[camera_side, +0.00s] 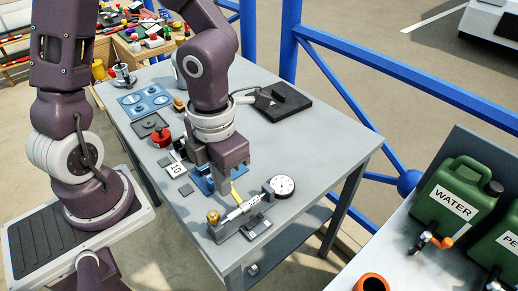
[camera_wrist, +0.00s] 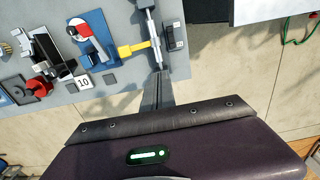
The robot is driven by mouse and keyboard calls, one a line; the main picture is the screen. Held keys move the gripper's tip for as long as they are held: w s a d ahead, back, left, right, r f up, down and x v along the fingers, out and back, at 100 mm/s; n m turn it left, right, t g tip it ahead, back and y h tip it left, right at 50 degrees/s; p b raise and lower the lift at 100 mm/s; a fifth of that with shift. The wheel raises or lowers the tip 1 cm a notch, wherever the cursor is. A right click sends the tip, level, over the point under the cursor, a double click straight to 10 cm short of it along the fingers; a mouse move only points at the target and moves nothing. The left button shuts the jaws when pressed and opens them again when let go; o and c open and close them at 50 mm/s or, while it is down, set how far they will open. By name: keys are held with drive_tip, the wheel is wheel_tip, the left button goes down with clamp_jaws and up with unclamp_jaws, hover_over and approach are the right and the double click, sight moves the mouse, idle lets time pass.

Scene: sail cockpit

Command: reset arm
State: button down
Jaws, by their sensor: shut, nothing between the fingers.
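My gripper (camera_side: 221,187) points down over the grey table (camera_side: 325,150), near its front edge. It is shut and holds nothing. In the wrist view its dark fingers (camera_wrist: 158,92) show end-on above the table's edge. A silver micrometer-like tool (camera_side: 240,211) lies close by, with a yellow piece (camera_side: 237,194) beside it. Both also show in the wrist view, the tool (camera_wrist: 152,27) and the yellow piece (camera_wrist: 132,49). In the side view my gripper partly hides a blue fixture (camera_side: 203,186). I cannot tell its exact height above the table.
A dial gauge (camera_side: 281,187) stands right of my gripper. A black plate (camera_side: 283,102) lies behind. Blue rails (camera_side: 340,80) run beyond the table. The table's right part is clear.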

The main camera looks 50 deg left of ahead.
drive_tip(key=s+a+r+m+t, duration=0.1)
drive_tip(key=r+m, duration=0.4)
drive_tip(key=m, duration=0.7)
drive_tip(key=s+a+r+m+t, duration=0.2)
drive_tip(key=a+r+m, duration=0.2)
drive_tip(key=m, duration=0.8)
drive_tip(key=s+a+r+m+t, duration=0.2)
drive_tip(key=r+m, duration=0.3)
drive_tip(key=m, duration=0.7)
drive_tip(key=shift+a+r+t, duration=0.3)
drive_tip(key=shift+a+r, duration=0.05)
drive_tip(key=shift+a, duration=0.1)
